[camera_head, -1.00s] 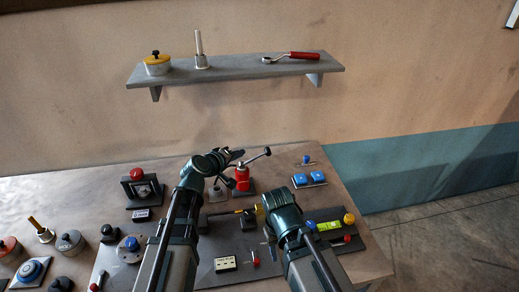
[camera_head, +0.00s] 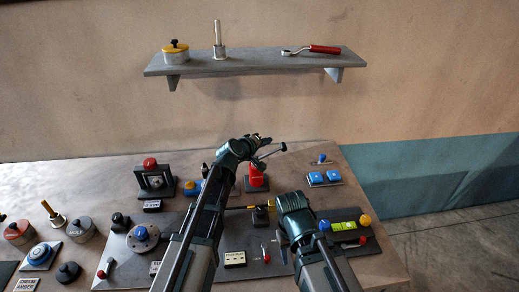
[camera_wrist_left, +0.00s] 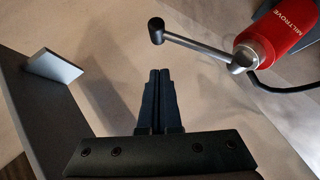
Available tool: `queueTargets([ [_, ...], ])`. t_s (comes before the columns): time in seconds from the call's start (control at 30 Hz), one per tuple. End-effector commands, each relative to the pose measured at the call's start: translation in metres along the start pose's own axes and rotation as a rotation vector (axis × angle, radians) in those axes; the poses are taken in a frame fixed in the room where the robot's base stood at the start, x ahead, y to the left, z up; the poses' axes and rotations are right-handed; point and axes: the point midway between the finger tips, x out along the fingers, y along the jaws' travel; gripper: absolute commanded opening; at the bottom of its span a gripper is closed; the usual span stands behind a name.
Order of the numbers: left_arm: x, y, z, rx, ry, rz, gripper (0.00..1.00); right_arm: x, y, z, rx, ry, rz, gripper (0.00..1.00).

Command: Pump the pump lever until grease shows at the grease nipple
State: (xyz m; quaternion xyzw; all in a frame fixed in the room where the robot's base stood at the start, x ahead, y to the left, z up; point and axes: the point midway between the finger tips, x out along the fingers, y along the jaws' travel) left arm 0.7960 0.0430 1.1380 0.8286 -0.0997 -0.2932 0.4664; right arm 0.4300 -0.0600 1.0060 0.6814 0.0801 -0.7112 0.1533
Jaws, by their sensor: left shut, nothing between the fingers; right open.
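The red pump (camera_head: 257,173) stands toward the back of the table. Its pump lever (camera_head: 273,151) slants up to the right and ends in a dark knob. In the left wrist view the red body (camera_wrist_left: 270,38) is at upper right, and the lever (camera_wrist_left: 200,48) reaches left to its black knob. My left gripper (camera_head: 264,139) is shut and empty, beside and above the pump. In the wrist view its fingertips (camera_wrist_left: 160,72) are below the knob in the picture, apart from it. My right gripper (camera_head: 283,201) is open over the front panel, its fingertips largely hidden. I cannot make out the grease nipple.
A wall shelf (camera_head: 245,65) holds a yellow-lidded pot, an upright rod and a red-handled ratchet. A black-framed fixture (camera_head: 153,182) stands left. Pots and knobs crowd the lower left. The panel (camera_head: 205,263) carries small switches.

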Motion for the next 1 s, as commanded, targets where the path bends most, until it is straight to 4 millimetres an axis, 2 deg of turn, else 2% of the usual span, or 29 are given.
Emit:
queueTargets([
  [0.03, 0.013, -0.002, 0.001, 0.000, -0.001, 0.001, 0.00, 0.007, -0.001, 0.000, 0.000, 0.000, 0.000, 0.50],
  [0.1, 0.018, -0.003, 0.013, 0.001, -0.002, 0.002, 0.00, 0.014, -0.001, -0.001, 0.001, 0.000, 0.000, 0.50],
  [0.3, 0.030, -0.001, 0.025, 0.000, -0.001, 0.001, 0.00, 0.023, -0.002, -0.001, 0.001, 0.000, 0.000, 0.50],
  [1.0, 0.037, 0.001, 0.032, 0.032, -0.003, -0.031, 0.00, 0.021, -0.002, -0.001, 0.001, 0.000, 0.000, 0.50],
])
